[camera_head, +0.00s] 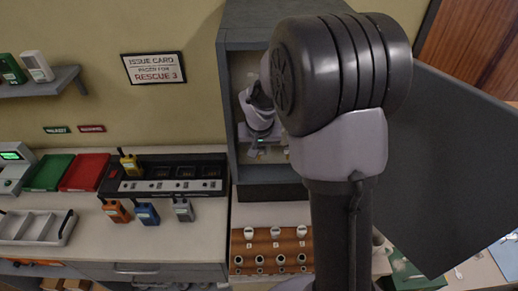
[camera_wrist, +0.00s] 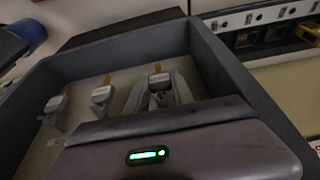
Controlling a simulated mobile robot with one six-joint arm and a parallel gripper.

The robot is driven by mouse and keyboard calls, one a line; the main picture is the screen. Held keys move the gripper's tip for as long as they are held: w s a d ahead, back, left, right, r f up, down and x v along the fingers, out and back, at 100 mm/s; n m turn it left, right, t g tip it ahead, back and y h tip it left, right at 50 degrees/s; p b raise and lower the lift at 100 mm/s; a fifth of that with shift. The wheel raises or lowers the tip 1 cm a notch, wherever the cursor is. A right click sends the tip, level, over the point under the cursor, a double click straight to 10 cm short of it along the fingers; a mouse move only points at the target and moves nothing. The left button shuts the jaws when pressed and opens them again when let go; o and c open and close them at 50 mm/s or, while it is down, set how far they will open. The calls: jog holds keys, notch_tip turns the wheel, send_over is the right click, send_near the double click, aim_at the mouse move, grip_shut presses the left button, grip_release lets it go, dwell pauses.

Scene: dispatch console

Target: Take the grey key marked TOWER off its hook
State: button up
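The grey key cabinet (camera_head: 226,115) stands open against the wall in the head view, its door swung to the right. My gripper (camera_head: 259,118) is inside it, partly hidden by my own arm. In the wrist view, several keys with tags hang on the cabinet's pale back panel. My gripper (camera_wrist: 160,92) has its two grey fingers on either side of one key (camera_wrist: 159,80), with gaps seeming to show beside it. Two other keys, one nearer (camera_wrist: 101,95) and one farther left (camera_wrist: 56,104), hang beside it. The tag lettering is too small to read, so I cannot tell which is TOWER.
The cabinet's side walls (camera_wrist: 225,80) are close around my gripper. The open door (camera_head: 450,165) stands to the right of my arm. Below the cabinet is a brown rack (camera_head: 240,258) with numbered holders. Radios and a charger strip (camera_head: 200,160) are on the counter at left.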

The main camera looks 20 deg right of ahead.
grip_shut()
jog(key=shift+r, duration=0.2)
dwell(0.3)
jog(key=s+b, duration=0.1)
jog(key=s+a+b, duration=0.1)
jog(key=s, duration=0.1)
jog(key=shift+a, duration=0.1)
dwell(0.6)
jog(key=shift+s+a+r, duration=0.35)
jog(key=shift+s, duration=0.4)
jog(key=shift+s+a+r, duration=0.3)
jog(key=shift+s+r, duration=0.05)
jog(key=shift+s, duration=0.45)
jog(key=shift+s+a+r, duration=0.35)
jog(key=shift+s, duration=0.4)
